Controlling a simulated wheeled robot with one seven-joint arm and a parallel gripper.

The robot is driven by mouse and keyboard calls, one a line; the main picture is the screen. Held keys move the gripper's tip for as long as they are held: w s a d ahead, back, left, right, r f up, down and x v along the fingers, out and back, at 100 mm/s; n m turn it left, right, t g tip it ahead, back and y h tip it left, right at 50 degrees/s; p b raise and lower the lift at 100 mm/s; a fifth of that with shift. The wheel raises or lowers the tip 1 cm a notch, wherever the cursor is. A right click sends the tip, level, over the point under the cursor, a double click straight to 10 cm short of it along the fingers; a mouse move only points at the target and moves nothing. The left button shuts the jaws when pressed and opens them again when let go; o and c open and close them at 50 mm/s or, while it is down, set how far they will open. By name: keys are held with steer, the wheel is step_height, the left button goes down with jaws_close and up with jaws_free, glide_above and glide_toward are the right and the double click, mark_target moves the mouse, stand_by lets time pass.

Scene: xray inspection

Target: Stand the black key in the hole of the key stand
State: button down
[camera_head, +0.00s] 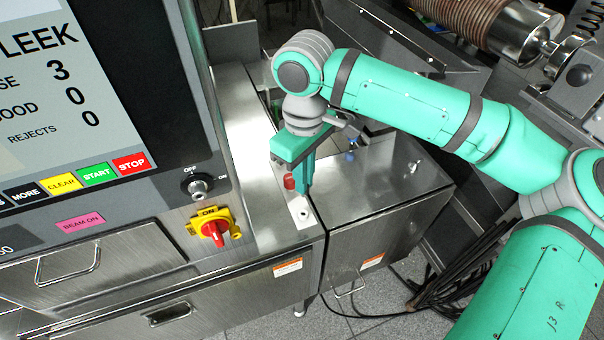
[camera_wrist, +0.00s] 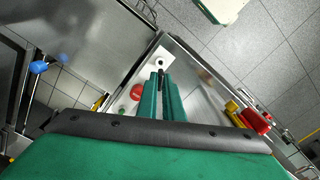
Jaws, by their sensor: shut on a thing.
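My gripper (camera_head: 304,186) points down over the narrow steel ledge beside the console. In the wrist view its two green fingers (camera_wrist: 161,92) are close together, shut on the small black key (camera_wrist: 161,75), of which only a dark piece shows between the tips. In the head view the key is hidden by the fingers. The key stand (camera_head: 306,222) looks like a pale plate with a dark round hole, near the ledge's front corner. It also shows in the wrist view (camera_wrist: 152,72), just beyond the fingertips. The key appears apart from the hole; its height above it is unclear.
A red button (camera_head: 289,182) sits right beside the fingers, also in the wrist view (camera_wrist: 137,92). A red-and-yellow rotary switch (camera_head: 212,228) sticks out of the console front. A steel cabinet (camera_head: 385,185) stands right of the ledge, with a blue-tipped part (camera_head: 351,143) behind.

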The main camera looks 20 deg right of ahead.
steer(key=shift+f, duration=2.8)
steer(key=shift+s, duration=0.1)
steer(key=shift+f, duration=1.15)
steer(key=shift+f, duration=0.2)
steer(key=c, duration=1.8)
jaws_free()
steer(key=shift+c, duration=0.2)
